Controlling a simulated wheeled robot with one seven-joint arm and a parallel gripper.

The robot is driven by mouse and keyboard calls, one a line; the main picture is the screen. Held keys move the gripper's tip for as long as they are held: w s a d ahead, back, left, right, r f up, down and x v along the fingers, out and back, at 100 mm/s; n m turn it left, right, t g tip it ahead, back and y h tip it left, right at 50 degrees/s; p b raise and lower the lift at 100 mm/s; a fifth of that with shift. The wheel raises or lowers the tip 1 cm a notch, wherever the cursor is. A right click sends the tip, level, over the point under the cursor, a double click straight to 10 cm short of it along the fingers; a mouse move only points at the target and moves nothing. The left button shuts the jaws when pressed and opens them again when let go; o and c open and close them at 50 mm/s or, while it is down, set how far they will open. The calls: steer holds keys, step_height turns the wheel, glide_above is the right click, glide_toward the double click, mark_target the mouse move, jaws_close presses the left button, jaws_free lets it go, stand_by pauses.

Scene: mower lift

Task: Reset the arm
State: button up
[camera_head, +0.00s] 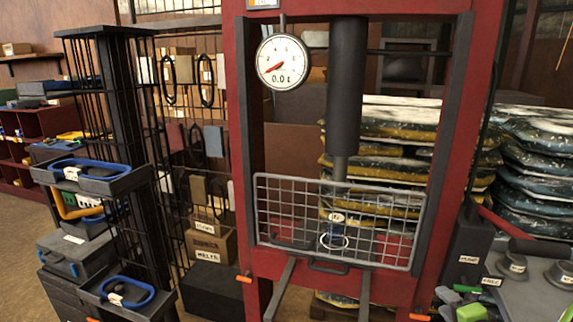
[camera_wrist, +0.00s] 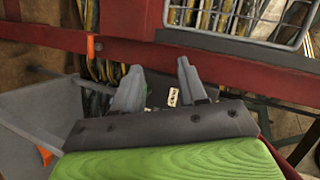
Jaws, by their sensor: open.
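My gripper (camera_wrist: 157,72) shows in the wrist view, its two grey fingers spread apart with nothing held between them. A dark bracket and a green ribbed surface fill the bottom of that view. The fingers point toward the red frame of the press (camera_wrist: 120,52), and I cannot tell the exact gap to it. In the head view I cannot make out my gripper for certain; green and grey parts show at the bottom right edge. The press (camera_head: 238,130) stands upright in the middle there, with a dial gauge (camera_head: 284,62) and a dark cylinder (camera_head: 346,90).
A wire guard (camera_head: 300,190) covers the press opening; it also shows in the wrist view (camera_wrist: 240,15). A black rack with trays (camera_head: 90,178) stands left. Stacked sacks (camera_head: 540,150) lie behind right. A grey bench top (camera_head: 530,290) with labelled items is at lower right.

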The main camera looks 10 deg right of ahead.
steer(key=w+a+r+n+g+y+p, duration=0.15)
steer(key=a+r+n+y, duration=0.35)
steer(key=a, duration=0.6)
steer(key=w+a+r+n+g+p, duration=0.1)
steer(key=a+r+n+g, duration=0.2)
steer(key=a+n, duration=0.55)
steer(key=s+a+r+n+g+h+p, duration=0.1)
steer(key=s+a+r+n+g, duration=0.1)
steer(key=s+a, duration=0.4)
steer(key=s+a+r+n+g+p, duration=0.2)
steer(key=s+a+r, duration=0.2)
steer(key=s, duration=0.9)
steer(key=shift+a+r+h, duration=0.2)
steer(key=shift+a+h, duration=0.2)
steer(key=shift+a, duration=0.85)
steer(key=shift+w, duration=0.1)
steer(key=shift+c, duration=0.4)
